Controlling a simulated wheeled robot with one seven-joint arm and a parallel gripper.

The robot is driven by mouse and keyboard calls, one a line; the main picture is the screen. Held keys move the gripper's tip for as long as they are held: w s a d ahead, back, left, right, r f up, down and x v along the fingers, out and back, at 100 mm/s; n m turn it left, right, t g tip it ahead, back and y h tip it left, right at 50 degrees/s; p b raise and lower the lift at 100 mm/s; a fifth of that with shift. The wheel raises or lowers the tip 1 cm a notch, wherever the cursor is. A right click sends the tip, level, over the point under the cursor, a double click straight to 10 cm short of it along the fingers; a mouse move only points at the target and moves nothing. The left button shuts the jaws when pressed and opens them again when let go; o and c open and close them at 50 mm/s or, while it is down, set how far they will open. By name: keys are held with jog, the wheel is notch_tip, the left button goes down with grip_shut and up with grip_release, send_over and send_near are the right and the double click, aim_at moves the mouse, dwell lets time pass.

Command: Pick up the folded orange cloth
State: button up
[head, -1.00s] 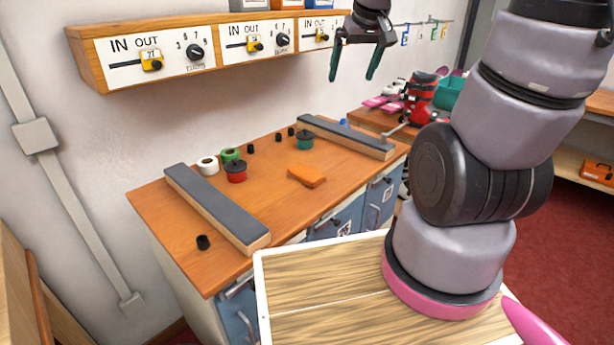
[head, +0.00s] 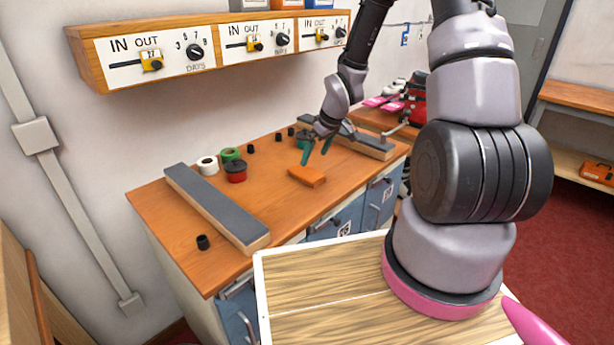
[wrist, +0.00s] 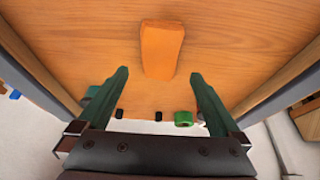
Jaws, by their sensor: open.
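The folded orange cloth (head: 307,176) lies flat on the wooden bench top, near its front edge. In the wrist view the cloth (wrist: 161,50) is beyond my fingertips, roughly centred between them. My gripper (head: 317,152) hangs low over the bench just behind and above the cloth, with its green fingers pointing down. In the wrist view my gripper (wrist: 159,78) is open and empty, its two fingers wide apart. The cloth is fully visible and apart from the fingers.
Grey-topped rails (head: 215,205) flank the work area at left and right. Behind the cloth stand a red-black pot (head: 236,171), a green roll (head: 229,154), a white roll (head: 208,165) and small black pieces. A wall box with dials (head: 200,52) hangs above. Bare bench surrounds the cloth.

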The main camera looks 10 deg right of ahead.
aim_at(307, 172)
jog(key=x, duration=0.7)
jog(key=shift+w+a+f, duration=0.1)
jog(key=shift+w+f, duration=0.05)
jog(key=shift+f, duration=0.2)
jog(key=c, duration=1.2)
notch_tip(307, 172, up, 10)
jog(key=shift+r, duration=0.1)
jog(key=shift+c, duration=0.3)
